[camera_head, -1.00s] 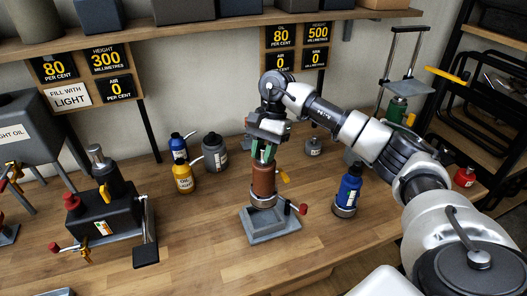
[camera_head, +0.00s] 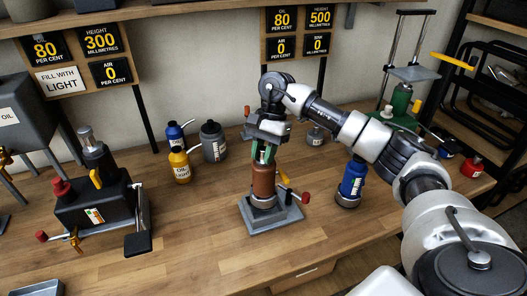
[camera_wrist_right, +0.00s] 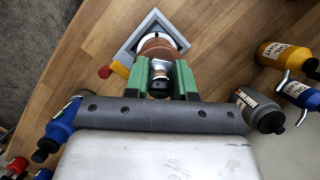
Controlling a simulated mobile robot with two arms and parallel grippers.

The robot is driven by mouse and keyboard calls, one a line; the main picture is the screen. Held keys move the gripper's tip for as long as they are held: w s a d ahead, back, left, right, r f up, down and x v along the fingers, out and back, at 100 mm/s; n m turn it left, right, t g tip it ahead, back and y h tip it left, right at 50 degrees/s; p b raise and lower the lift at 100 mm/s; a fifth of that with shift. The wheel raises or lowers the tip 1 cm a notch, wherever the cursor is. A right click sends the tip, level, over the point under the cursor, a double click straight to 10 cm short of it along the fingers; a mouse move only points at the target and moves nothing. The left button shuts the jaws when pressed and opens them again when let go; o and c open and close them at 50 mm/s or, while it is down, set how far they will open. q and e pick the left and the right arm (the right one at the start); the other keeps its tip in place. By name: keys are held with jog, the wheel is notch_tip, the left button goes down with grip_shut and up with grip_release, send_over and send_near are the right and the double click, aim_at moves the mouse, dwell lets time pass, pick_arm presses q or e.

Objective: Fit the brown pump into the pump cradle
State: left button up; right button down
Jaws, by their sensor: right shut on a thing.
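The brown pump (camera_head: 263,183) stands upright at the pump cradle (camera_head: 273,218), a grey square base on the bench; its lower end is at the cradle's ring. In the right wrist view the pump (camera_wrist_right: 155,50) shows beyond the fingers, with the grey square cradle (camera_wrist_right: 178,38) around its foot. My right gripper (camera_head: 264,152) points down from above, its green fingers shut on the pump's top. It also shows in the right wrist view (camera_wrist_right: 162,72). How deep the pump sits in the cradle is hidden. My left gripper is not in view.
A blue bottle (camera_head: 352,182) stands right of the cradle. Yellow (camera_head: 180,165) and grey (camera_head: 213,142) bottles stand behind left. A black pump unit (camera_head: 100,205) is at left. A red-knobbed lever (camera_head: 304,198) sticks out beside the cradle. The front bench is clear.

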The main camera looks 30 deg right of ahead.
aim_at(264, 168)
jog(key=shift+b, duration=0.8)
dwell(1.9)
jog(key=shift+f+b, duration=2.05)
jog(key=shift+f, duration=0.2)
jog(key=c, duration=0.8)
grip_release()
jog(key=shift+s+a, duration=0.1)
jog(key=shift+c, duration=0.2)
jog(key=shift+f, duration=0.15)
jog(key=shift+d+r, duration=0.2)
jog(key=shift+r, duration=0.2)
jog(key=b+v, duration=0.1)
jog(key=v, duration=0.9)
jog(key=shift+r, duration=0.15)
jog(key=shift+a, duration=0.1)
